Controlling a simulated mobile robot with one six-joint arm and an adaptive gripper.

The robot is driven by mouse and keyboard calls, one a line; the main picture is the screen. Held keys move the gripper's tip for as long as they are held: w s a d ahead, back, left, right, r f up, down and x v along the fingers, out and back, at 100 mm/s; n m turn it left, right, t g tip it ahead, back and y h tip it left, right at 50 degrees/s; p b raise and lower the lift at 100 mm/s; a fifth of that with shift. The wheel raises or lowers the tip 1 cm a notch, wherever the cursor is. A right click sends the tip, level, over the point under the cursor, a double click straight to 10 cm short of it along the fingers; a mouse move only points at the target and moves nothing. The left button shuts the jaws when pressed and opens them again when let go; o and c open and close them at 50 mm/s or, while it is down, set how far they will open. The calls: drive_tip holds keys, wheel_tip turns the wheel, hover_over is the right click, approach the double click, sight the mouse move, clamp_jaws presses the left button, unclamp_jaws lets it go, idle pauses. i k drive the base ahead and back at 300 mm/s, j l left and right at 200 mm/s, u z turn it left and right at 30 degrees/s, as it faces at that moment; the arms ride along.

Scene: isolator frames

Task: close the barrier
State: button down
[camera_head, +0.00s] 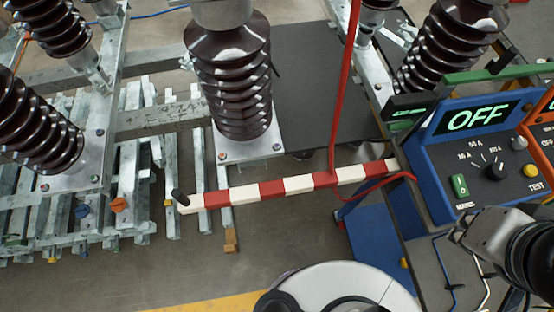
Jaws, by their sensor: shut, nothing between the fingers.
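The barrier (245,193) is a red-and-white striped bar. It stretches from the blue test unit at the right to a free-looking left end, slightly lower in the picture. The bar passes in front of the middle insulator's base plate. My gripper (458,233) is at the lower right, in front of the test unit's panel, shut and empty. It is well apart from the handle and not touching the bar. Its fingertips are small and partly hard to make out.
Brown ribbed insulators (230,85) stand on metal frames behind the bar. A blue test unit (440,165) reads OFF, with knobs and a green switch. A red cable (345,90) hangs across the bar near its right end. Bare floor (200,275) lies in front, with a yellow line.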

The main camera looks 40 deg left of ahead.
sight(210, 200)
drive_tip(key=k+j+u, duration=0.15)
drive_tip(key=u, duration=1)
drive_tip(key=k+j, duration=0.1)
drive_tip(key=j, duration=0.8)
